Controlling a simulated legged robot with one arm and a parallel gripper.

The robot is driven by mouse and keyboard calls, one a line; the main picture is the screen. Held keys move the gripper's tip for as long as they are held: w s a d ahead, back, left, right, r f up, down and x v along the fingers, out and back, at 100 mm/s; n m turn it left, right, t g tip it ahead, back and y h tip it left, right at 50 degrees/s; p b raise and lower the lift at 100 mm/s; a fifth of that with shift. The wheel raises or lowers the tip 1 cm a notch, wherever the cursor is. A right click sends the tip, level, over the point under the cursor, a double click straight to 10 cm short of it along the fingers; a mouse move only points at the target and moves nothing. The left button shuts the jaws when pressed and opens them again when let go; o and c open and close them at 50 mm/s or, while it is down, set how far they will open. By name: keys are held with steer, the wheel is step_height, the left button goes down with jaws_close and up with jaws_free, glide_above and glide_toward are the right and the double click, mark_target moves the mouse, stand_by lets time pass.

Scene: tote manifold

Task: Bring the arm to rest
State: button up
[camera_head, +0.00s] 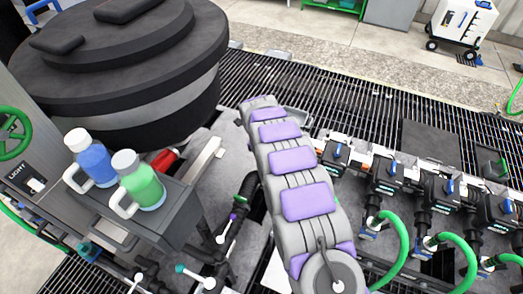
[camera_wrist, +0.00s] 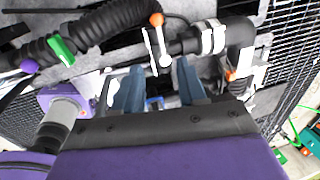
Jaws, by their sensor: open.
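My arm, grey with purple pads, reaches up through the middle of the body camera view, over the manifold area. My gripper does not show clearly there. In the wrist view my gripper (camera_wrist: 158,82) shows two blue-grey fingers spread apart, with nothing seen held between them. A white valve lever (camera_wrist: 158,48) with an orange tip lies just beyond the fingertips, on a black pipe fitting. I cannot tell how far apart the fingers and the lever are.
A large black round tank (camera_head: 130,70) stands at upper left. A grey shelf (camera_head: 180,205) carries a blue jug (camera_head: 92,163) and a green jug (camera_head: 140,187). Black valves (camera_head: 390,172) and green hoses (camera_head: 392,250) line the right. Metal grating (camera_head: 330,105) lies behind my arm.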

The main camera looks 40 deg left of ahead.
stand_by(0.3)
steer(key=w+d+r+n, duration=0.2)
steer(key=d+r, duration=0.3)
steer(key=d, duration=0.3)
steer(key=w+d+r+n+g+h+b, duration=0.1)
steer(key=d+r, duration=0.4)
steer(key=d, duration=0.4)
steer(key=w+d+r+n, duration=0.2)
steer(key=d+r, duration=0.3)
steer(key=d, duration=0.3)
steer(key=s+d+r+n+g, duration=0.15)
steer(key=s+d+r, duration=0.25)
steer(key=d, duration=0.5)
steer(key=s+d+r+n+t, duration=0.1)
steer(key=s+d+r+n, duration=0.2)
steer(key=d, duration=0.6)
steer(key=s+d+n, duration=0.1)
steer(key=s+d, duration=0.4)
steer(key=s, duration=0.3)
steer(key=s+d+n+g+b, duration=0.1)
steer(key=s+d+n, duration=0.1)
steer(key=s+d, duration=0.3)
steer(key=s+d+n+g, duration=0.1)
steer(key=s+d, duration=0.4)
steer(key=s, duration=0.7)
steer(key=shift+s+f+n+b, duration=0.15)
steer(key=shift+s+n+b, duration=0.2)
steer(key=shift+n, duration=0.1)
